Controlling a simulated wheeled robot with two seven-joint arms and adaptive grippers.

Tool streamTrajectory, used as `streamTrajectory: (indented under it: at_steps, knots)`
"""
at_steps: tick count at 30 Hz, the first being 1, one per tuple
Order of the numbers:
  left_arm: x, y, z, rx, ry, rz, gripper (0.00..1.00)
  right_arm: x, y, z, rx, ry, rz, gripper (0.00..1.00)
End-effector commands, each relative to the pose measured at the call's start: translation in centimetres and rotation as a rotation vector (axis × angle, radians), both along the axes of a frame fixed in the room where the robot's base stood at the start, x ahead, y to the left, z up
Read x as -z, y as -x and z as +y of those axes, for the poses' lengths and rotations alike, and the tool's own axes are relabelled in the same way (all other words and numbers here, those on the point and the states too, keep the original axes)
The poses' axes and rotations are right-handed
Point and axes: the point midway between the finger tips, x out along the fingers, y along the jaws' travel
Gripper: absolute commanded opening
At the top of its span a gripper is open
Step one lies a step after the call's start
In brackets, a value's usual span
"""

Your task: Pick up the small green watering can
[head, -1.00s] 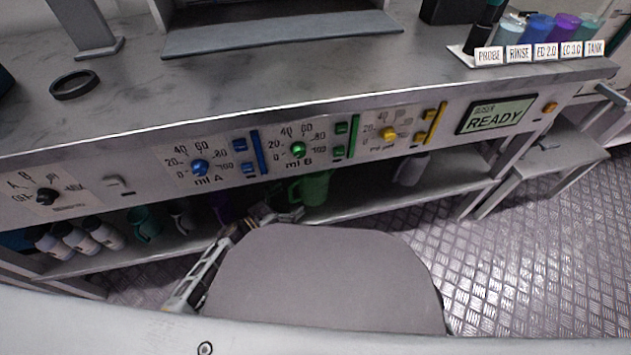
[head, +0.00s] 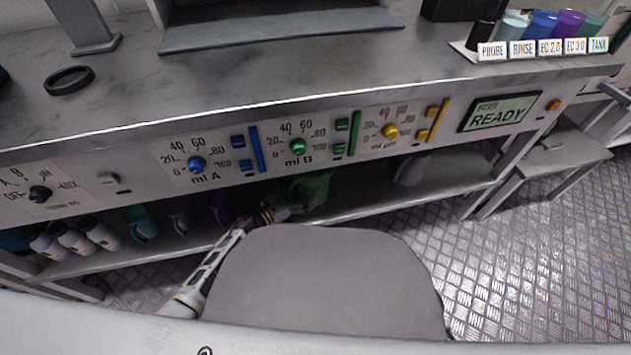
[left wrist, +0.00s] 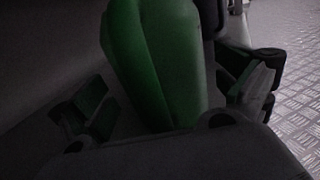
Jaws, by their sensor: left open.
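The small green watering can (head: 318,188) stands on the shelf under the bench, partly hidden by the bench front and my gripper. In the left wrist view the green can (left wrist: 160,60) fills the middle, large and close. My left gripper (head: 290,205) is at the can's left side in the head view. In the left wrist view its fingers (left wrist: 165,108) are open, one on each side of the can. A gap shows on the left; on the right the finger is close, and I cannot tell if it touches. My right gripper is not in view.
On the shelf (head: 375,200), a teal can (head: 141,223), a dark purple item (head: 222,207) and several white bottles (head: 75,238) stand left; a pale bottle (head: 412,170) stands right. The bench front (head: 230,160) with dials overhangs the shelf. A low stand (head: 560,160) is at right.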

Motion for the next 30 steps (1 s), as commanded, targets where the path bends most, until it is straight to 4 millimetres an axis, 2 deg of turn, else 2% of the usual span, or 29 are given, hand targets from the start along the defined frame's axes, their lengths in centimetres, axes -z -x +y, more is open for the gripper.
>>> streamTrajectory:
  at_steps: [10, 21, 30]
  knots:
    - [0.02, 0.04, 0.01, 0.000, -0.001, 0.001, 1.00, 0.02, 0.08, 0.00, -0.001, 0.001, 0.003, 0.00]
    - [0.02, 0.04, 0.03, 0.000, -0.001, 0.001, 0.52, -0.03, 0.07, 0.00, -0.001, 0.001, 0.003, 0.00]
    - [-0.10, 0.02, 0.02, 0.000, 0.000, 0.000, 0.51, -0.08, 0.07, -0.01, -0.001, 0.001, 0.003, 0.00]
